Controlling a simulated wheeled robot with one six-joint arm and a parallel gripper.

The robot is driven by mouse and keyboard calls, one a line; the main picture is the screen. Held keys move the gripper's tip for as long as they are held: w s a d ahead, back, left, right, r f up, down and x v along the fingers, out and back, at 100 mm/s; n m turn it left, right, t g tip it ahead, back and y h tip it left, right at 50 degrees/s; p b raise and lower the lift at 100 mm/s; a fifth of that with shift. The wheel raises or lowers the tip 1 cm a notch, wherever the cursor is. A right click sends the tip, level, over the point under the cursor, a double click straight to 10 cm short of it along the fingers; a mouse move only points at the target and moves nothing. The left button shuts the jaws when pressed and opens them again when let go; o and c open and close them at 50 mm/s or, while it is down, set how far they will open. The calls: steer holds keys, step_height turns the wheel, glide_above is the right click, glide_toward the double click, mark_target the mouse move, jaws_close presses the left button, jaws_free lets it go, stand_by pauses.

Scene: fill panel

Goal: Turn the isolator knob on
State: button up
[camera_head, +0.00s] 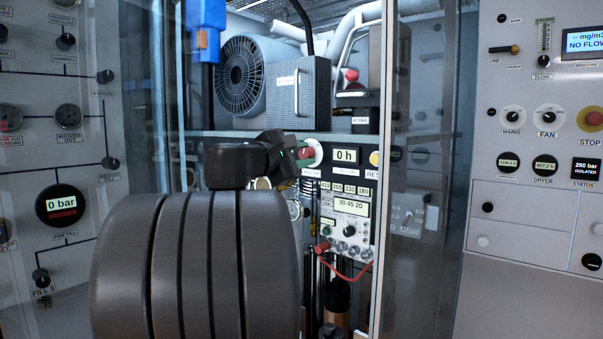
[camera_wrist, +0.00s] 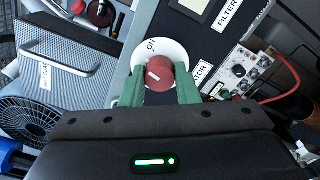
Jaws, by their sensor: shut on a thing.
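The isolator knob (camera_wrist: 159,72) is red and round, on a white disc (camera_wrist: 177,50) marked ON, in the wrist view. My gripper (camera_wrist: 160,80) has its two green fingers on opposite sides of the knob, shut on it. A short pale mark shows on the knob's face, not clearly lined up with the ON lettering. In the head view the red knob (camera_head: 306,153) shows at the end of my dark gripper, left of the 0 h display (camera_head: 345,156). My arm hides part of the panel around it.
A meter panel (camera_head: 349,207) with a red cable (camera_head: 347,275) lies below right of the knob. A grey box with a handle (camera_head: 297,92) and a fan (camera_head: 240,76) stand above. Glass door panels (camera_head: 418,170) edge the opening on the right.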

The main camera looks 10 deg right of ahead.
steer(key=m+b, duration=0.4)
steer(key=shift+f, duration=0.25)
steer(key=shift+r+m+b, duration=0.1)
steer(key=shift+m+b, duration=0.55)
steer(key=shift+m, duration=0.25)
steer(key=shift+r, duration=0.1)
steer(key=o, duration=1)
steer(key=v, duration=1.3)
steer(key=shift+s+a, duration=0.25)
steer(key=shift+a, duration=0.05)
